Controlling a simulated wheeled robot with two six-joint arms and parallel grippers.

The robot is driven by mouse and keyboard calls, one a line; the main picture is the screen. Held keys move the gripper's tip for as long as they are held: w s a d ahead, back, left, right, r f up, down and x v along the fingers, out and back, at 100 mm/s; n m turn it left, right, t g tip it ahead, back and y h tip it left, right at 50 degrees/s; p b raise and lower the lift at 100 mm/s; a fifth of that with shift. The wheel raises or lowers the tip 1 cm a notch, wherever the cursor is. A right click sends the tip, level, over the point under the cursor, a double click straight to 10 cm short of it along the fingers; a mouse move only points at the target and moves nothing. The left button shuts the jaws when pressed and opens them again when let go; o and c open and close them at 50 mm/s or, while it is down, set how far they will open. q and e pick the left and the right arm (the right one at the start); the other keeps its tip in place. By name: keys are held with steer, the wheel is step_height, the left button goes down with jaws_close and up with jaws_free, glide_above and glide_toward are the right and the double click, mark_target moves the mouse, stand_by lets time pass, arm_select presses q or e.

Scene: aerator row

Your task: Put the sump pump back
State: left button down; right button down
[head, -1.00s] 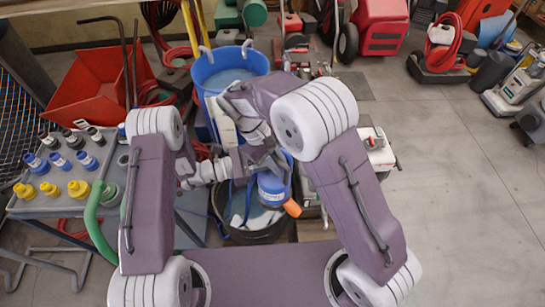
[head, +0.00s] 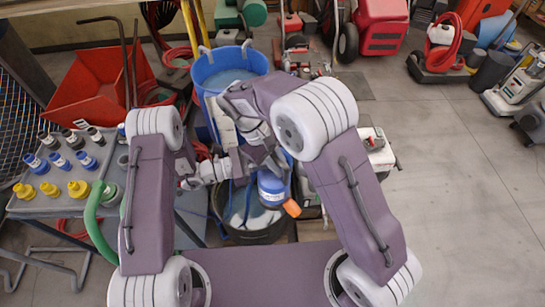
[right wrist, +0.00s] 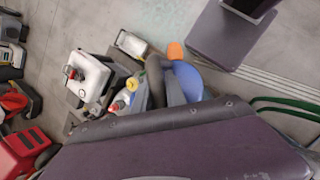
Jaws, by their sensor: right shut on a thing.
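The sump pump (head: 272,189) is a blue cylinder with a pale band and an orange outlet on its lower right. My right gripper (head: 268,164) is shut on its top, partly hidden by my wrist. The pump hangs upright over the right part of a black tub (head: 222,226); I cannot tell how far above the tub it is. It also shows in the right wrist view (right wrist: 187,80), mostly behind my arm. My left gripper (head: 190,183) is left of the pump and apart from it; its fingers are too small to read.
A blue bucket (head: 206,73) stands behind the tub. A grey cart (head: 30,207) with several blue, yellow and grey fittings and a green hose (head: 94,222) is at the left. A red barrow (head: 85,90) stands behind it.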

steer(key=shift+r, duration=0.1)
stand_by(0.5)
steer(key=c, duration=1.3)
jaws_free()
steer(key=shift+s, duration=0.1)
steer(key=v, duration=1.2)
steer(key=d+f+m+t+y, duration=0.1)
steer(key=d+f+m+y, duration=0.25)
steer(key=d+f, duration=0.45)
steer(key=s+d+f+m, duration=0.1)
steer(key=s+d, duration=0.2)
steer(key=s+d+f+m+t+y, duration=0.1)
steer(key=s+d+m, duration=0.1)
steer(key=s+d, duration=0.1)
steer(key=s+d+f+m+t, duration=0.1)
steer(key=s+d+f+m, duration=0.1)
steer(key=s, duration=0.3)
steer(key=shift+d+m, duration=0.25)
steer(key=shift+d, duration=0.55)
